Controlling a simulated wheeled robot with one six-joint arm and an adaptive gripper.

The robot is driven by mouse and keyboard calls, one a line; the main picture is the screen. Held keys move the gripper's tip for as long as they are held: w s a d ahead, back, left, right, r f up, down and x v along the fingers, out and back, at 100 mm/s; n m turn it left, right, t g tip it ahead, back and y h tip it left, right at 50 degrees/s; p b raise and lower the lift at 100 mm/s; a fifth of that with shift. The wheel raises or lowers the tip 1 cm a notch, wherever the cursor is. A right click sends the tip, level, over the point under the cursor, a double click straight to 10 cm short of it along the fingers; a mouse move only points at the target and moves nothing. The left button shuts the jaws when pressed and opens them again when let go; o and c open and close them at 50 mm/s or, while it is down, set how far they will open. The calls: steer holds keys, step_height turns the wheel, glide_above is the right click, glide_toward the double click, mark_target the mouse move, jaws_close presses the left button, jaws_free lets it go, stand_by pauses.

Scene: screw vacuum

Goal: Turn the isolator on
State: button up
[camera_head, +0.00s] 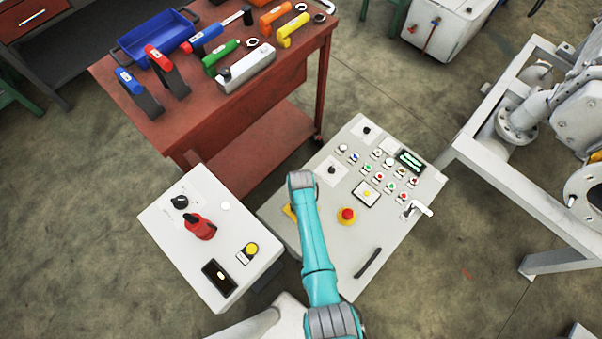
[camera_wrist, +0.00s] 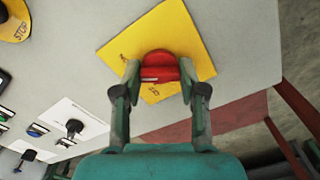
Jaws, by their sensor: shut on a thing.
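The isolator, a red rotary knob (camera_wrist: 160,62) on a yellow plate (camera_wrist: 188,32), sits on the grey panel top in the wrist view. My gripper (camera_wrist: 160,72) has one finger on each side of the knob and is shut on it. The handle bar of the knob lies roughly crosswise between the fingers. In the head view my arm hides the knob; only a sliver of the yellow plate (camera_head: 290,213) shows at the left edge of the control panel (camera_head: 318,245).
A red emergency stop (camera_head: 347,214) on yellow, several buttons, black knobs and a black handle (camera_head: 367,263) stand on the same panel. A smaller console (camera_head: 165,232) with a red switch (camera_head: 200,227) is to the left. A red tool table (camera_head: 120,90) stands behind.

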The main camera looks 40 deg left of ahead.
steer(key=shift+m, duration=1.3)
steer(key=o, duration=1.1)
steer(key=shift+o, duration=0.2)
steer(key=shift+r, duration=0.1)
step_height(320, 180, up, 12)
